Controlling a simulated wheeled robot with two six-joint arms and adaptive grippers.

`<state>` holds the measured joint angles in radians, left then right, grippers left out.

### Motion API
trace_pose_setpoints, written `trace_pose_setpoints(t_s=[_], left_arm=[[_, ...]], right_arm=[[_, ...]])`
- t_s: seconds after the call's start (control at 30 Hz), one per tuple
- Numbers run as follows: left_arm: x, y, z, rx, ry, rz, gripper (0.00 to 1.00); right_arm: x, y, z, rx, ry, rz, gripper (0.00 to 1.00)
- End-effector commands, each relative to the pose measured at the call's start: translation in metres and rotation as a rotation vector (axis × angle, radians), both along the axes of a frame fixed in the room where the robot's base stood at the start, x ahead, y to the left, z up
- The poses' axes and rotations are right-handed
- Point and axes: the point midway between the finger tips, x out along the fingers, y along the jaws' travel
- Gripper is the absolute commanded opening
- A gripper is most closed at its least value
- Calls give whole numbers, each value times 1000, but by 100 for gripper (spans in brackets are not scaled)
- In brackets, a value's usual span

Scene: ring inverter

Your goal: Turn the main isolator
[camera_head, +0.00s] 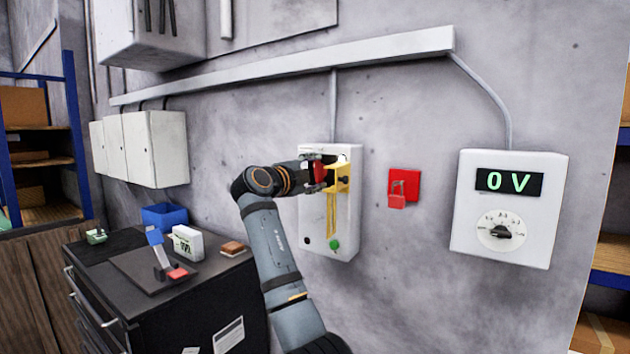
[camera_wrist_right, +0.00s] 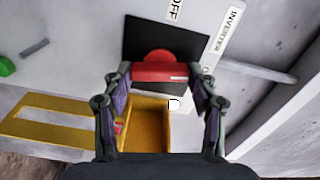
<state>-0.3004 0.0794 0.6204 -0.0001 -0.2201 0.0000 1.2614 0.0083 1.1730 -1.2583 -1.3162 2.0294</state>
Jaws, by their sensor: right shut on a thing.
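The main isolator is a red rotary handle (camera_wrist_right: 165,72) on a black square plate on a white box (camera_head: 345,225) on the wall. In the right wrist view, labels beside it read "OFF" and "INVERTER". My right gripper (camera_wrist_right: 166,80) has its fingers on both sides of the red handle, shut on it. In the head view the right gripper (camera_head: 315,173) is at the upper part of the box and partly hides the handle. A yellow part (camera_head: 333,210) hangs at the box front; it also shows under the fingers in the wrist view (camera_wrist_right: 45,130). My left gripper is not in view.
A red padlock on a red plate (camera_head: 404,186) is right of the box. A white meter (camera_head: 510,245) reads 0 V. A dark cabinet (camera_head: 190,305) at lower left holds a blue bin (camera_head: 163,217) and several small items. White wall boxes (camera_head: 160,150) hang above it.

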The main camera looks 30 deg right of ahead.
Motion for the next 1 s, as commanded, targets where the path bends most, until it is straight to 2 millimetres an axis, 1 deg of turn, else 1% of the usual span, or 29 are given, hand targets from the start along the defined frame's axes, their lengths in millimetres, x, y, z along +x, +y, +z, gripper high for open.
trace_pose_setpoints(t_s=[0.03,0.2,0.4,1.0], left_arm=[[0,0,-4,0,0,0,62],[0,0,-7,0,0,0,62],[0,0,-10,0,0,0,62],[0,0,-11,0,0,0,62]], right_arm=[[0,0,-3,14,-26,0,27],[0,0,-3,51,-113,0,27],[0,0,-3,77,-176,-1,27],[0,0,-3,90,-206,-1,27]])
